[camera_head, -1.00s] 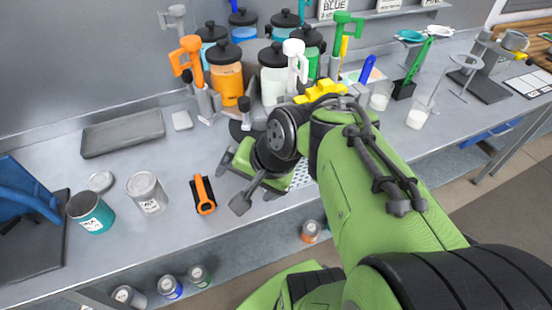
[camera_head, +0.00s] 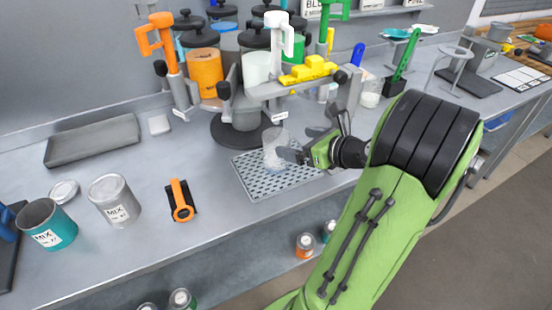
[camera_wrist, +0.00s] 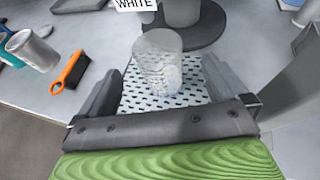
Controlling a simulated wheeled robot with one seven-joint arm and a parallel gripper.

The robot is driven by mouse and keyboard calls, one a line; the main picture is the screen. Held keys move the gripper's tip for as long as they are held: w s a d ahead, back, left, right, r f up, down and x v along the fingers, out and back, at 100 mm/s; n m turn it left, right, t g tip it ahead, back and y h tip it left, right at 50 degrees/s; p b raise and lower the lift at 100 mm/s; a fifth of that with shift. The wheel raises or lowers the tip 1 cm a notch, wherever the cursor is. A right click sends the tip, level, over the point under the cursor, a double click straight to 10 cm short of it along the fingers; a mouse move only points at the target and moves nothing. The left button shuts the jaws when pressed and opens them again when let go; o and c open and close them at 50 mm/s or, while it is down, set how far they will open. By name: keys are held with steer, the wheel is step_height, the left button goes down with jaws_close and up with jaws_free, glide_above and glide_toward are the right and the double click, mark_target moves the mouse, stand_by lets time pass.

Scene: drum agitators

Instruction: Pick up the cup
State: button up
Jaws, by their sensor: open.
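A clear cup (camera_head: 274,150) stands upright on the perforated drip tray (camera_head: 262,186) below the drum dispensers. It looks empty, with reflections on its wall. My gripper (camera_head: 302,142) is open just to the right of the cup, low over the tray and pointing at it. In the wrist view the same cup (camera_wrist: 158,62) stands ahead, in line with the gap between my two spread fingers. The fingers look apart from its sides. Nothing is held.
Dispenser drums and levers, including an orange one (camera_head: 155,40), rise behind the cup. A black-based green tool (camera_head: 400,70) is at right.

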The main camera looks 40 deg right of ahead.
mark_target(267, 137)
steer(key=b+x, duration=0.1)
steer(key=x, duration=0.3)
steer(key=b+x, duration=0.1)
steer(key=x, duration=0.4)
steer(key=shift+s+a+f, duration=0.15)
steer(key=shift+a+f, duration=0.05)
steer(key=shift+a, duration=0.05)
steer(key=shift+s+r, duration=0.1)
steer(key=shift+c, duration=0.2)
steer(key=c, duration=1)
steer(key=shift+c, duration=0.2)
steer(key=shift+r, duration=0.1)
